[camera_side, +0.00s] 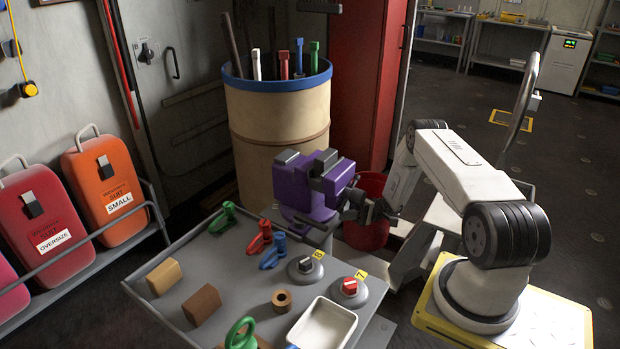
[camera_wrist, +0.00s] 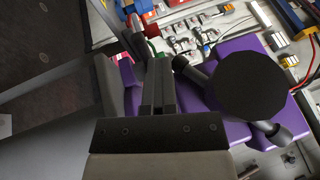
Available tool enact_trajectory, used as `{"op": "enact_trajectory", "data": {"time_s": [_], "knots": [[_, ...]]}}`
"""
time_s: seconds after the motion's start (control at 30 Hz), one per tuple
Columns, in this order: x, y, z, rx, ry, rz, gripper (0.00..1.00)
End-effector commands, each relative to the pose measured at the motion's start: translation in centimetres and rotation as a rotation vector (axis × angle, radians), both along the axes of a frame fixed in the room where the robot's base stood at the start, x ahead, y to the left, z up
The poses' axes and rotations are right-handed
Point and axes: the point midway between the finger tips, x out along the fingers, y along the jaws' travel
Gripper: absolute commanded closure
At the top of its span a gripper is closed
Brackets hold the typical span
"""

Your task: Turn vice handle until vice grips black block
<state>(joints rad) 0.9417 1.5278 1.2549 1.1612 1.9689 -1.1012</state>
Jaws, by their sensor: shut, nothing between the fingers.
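The purple vice (camera_side: 322,190) stands at the table's back right corner, with dark pieces (camera_side: 325,162) at its top. I cannot tell whether one of them is the black block. In the wrist view, the vice (camera_wrist: 232,46) shows behind a large dark round screw end. The dark vice handle (camera_wrist: 196,76) crosses it at a slant, with a knob at each end. My gripper (camera_wrist: 159,72) is shut and empty, just left of the handle's upper knob. In the side view, my gripper (camera_side: 366,208) is at the vice's right side; contact with the handle is unclear.
The grey table (camera_side: 232,262) holds wooden blocks (camera_side: 163,276), coloured clamps (camera_side: 259,238), a white tray (camera_side: 323,325) and two round stands (camera_side: 349,291). A red bin (camera_side: 368,232) stands below and behind my gripper. A tan barrel (camera_side: 278,115) stands behind the vice.

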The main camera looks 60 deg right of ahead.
Motion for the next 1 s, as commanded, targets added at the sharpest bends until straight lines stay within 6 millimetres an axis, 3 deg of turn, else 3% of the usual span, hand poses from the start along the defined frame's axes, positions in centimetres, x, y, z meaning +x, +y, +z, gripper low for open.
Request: {"op": "enact_trajectory", "data": {"time_s": [0.63,1.0], "knots": [[-0.2,-0.2,-0.1,0.003,0.001,0.000,1.00],[-1.1,-2.3,-0.7,0.002,0.000,-0.001,1.00]]}}
